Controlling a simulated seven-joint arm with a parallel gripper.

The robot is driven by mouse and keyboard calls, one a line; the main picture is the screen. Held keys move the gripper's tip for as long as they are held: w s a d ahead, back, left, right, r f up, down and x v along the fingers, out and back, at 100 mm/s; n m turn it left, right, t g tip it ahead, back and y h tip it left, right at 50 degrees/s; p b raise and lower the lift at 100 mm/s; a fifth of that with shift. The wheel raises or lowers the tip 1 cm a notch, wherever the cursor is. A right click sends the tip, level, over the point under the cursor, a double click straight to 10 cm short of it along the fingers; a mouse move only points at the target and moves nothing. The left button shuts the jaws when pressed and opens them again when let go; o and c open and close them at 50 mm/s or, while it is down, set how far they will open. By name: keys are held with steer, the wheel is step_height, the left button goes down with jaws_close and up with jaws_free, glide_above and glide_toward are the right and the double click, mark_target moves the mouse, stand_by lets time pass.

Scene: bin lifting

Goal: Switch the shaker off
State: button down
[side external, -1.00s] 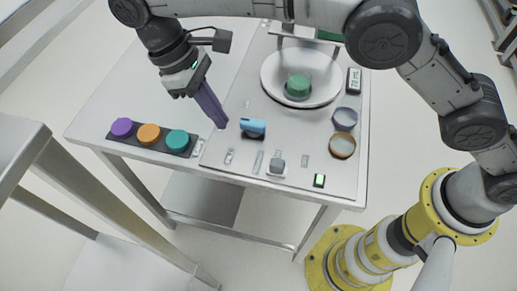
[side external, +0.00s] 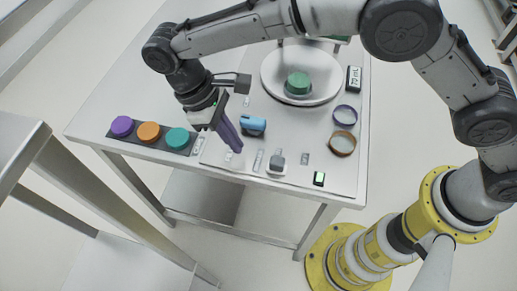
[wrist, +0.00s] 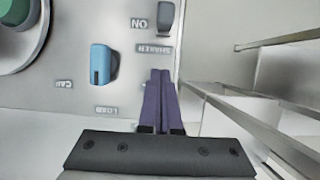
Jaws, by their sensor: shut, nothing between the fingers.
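The panel in the wrist view has a "SHAKER" label (wrist: 155,49) and an "ON" label (wrist: 138,22) above it. My gripper (wrist: 160,75) is shut and empty, its purple fingers pressed together with the tips just below the "SHAKER" label. In the side view my gripper (side external: 238,150) points down at the panel's front left edge, left of a small grey switch block (side external: 277,160). Whether the fingertips touch the panel, I cannot tell. The shaker's own switch is not clearly seen; the fingers may hide it.
A blue knob (side external: 253,125) stands close behind the fingers; it also shows in the wrist view (wrist: 101,64). Purple, orange (side external: 149,132) and teal (side external: 177,138) buttons lie to the left. A white round plate (side external: 275,88) holds a green-capped container (side external: 298,82). A green light (side external: 319,179) glows at right.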

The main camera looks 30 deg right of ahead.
mark_target(283, 160)
steer(key=shift+s+d+f, duration=0.95)
steer(key=shift+f, duration=0.25)
steer(key=shift+s+d, duration=0.8)
steer(key=shift+d, duration=0.05)
steer(key=shift+s+d, duration=1.8)
steer(key=shift+s, duration=0.05)
steer(key=w+a, duration=0.3)
steer(key=v, duration=1)
steer(key=shift+d, duration=0.15)
